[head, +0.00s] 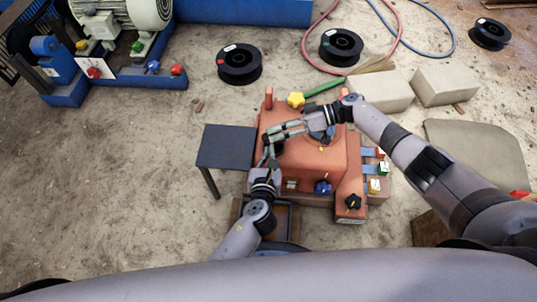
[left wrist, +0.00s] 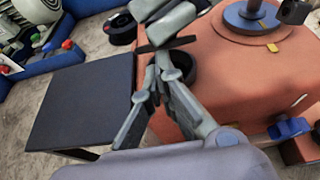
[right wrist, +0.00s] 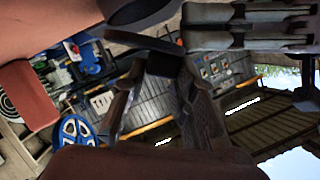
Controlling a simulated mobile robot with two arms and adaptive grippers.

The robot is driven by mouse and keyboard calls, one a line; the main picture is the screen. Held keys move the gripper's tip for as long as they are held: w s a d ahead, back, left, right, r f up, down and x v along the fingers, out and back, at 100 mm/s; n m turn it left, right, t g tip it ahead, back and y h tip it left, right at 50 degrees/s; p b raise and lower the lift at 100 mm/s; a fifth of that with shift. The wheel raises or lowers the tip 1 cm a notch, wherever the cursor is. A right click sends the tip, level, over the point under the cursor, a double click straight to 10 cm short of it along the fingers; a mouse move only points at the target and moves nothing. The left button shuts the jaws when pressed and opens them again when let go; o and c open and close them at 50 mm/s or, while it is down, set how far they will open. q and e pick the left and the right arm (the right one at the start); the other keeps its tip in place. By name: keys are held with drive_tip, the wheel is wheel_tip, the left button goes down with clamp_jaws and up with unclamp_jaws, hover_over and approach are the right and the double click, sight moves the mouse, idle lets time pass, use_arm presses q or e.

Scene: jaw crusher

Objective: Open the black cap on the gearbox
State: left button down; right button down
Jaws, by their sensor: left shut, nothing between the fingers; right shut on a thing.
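The orange-red gearbox (head: 320,160) stands in the middle of the head view. My right gripper (head: 272,137) reaches over its left side and is shut on the black cap. The cap (left wrist: 168,44) shows as a dark, thin disc at the fingertips in the left wrist view, above a dark round opening (left wrist: 184,68) in the gearbox top. In the right wrist view the cap (right wrist: 146,38) is at the fingertips, partly hidden. My left gripper (head: 266,160) is shut and empty close by; its fingers (left wrist: 156,75) meet beside the opening, near the cap.
A dark side table (head: 226,147) stands left of the gearbox, its top empty. Blue, yellow and green knobs, including a blue one (head: 323,187), stick out of the gearbox. Black spools (head: 239,63), hoses, beige blocks (head: 382,90) and a blue machine (head: 110,50) lie around.

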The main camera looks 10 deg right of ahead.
use_arm(q)
drive_tip(key=shift+w+d+r, duration=0.1)
drive_tip(key=shift+w+r, duration=0.15)
drive_tip(key=shift+r, duration=0.2)
use_arm(e)
drive_tip(key=c, duration=1.6)
unclamp_jaws()
drive_tip(key=shift+w+d, duration=0.1)
drive_tip(key=shift+w, duration=0.05)
use_arm(q)
drive_tip(key=shift+f, duration=0.1)
use_arm(e)
drive_tip(key=shift+o, duration=1.4)
drive_tip(key=shift+s+f, duration=0.1)
drive_tip(key=shift+s, duration=0.1)
